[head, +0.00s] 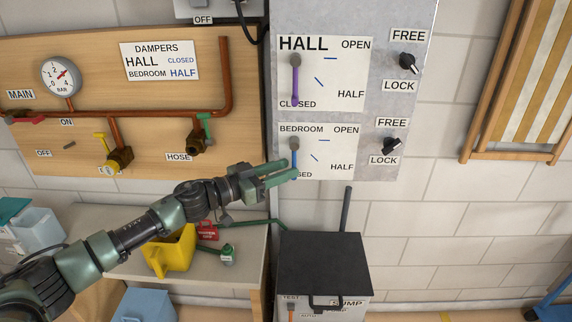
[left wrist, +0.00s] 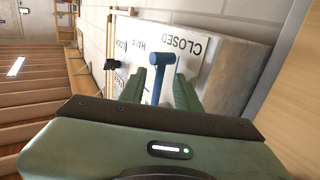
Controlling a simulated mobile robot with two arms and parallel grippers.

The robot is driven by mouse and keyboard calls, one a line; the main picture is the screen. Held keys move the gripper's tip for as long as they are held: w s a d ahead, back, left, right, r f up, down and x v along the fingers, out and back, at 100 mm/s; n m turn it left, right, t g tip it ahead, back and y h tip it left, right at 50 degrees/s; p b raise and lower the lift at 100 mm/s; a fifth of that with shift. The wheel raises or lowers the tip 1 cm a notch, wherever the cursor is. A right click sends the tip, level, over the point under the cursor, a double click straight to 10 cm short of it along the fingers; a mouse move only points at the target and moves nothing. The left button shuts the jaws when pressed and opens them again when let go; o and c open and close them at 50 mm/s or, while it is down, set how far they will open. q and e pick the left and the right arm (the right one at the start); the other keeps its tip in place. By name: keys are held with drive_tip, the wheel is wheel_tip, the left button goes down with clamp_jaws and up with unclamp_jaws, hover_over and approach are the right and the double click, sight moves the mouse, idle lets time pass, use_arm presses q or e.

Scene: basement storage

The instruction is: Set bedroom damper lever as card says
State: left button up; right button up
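The dampers card (head: 160,61) reads HALL CLOSED, BEDROOM HALF. The blue bedroom lever (head: 294,158) hangs down from its grey pivot on the bedroom plate (head: 318,165), toward the CLOSED label, which is partly hidden by my gripper. HALF is marked at the plate's lower right. My left gripper (head: 294,169) is at the lever. In the left wrist view, its green fingers (left wrist: 158,92) are spread, one on each side of the blue lever (left wrist: 156,85), with gaps visible. The bedroom lock knob (head: 391,146) sits between FREE and LOCK; its setting is hard to read. My right gripper is out of view.
The purple hall lever (head: 295,80) hangs down at CLOSED just above, with its own knob (head: 408,63). A dark sump box (head: 322,262) stands below the panel. Pipes and a yellow valve (head: 118,160) are left.

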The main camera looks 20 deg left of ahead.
use_arm(q)
drive_tip(key=shift+w+d, duration=0.3)
drive_tip(key=shift+w, duration=0.05)
clamp_jaws()
idle(1.2)
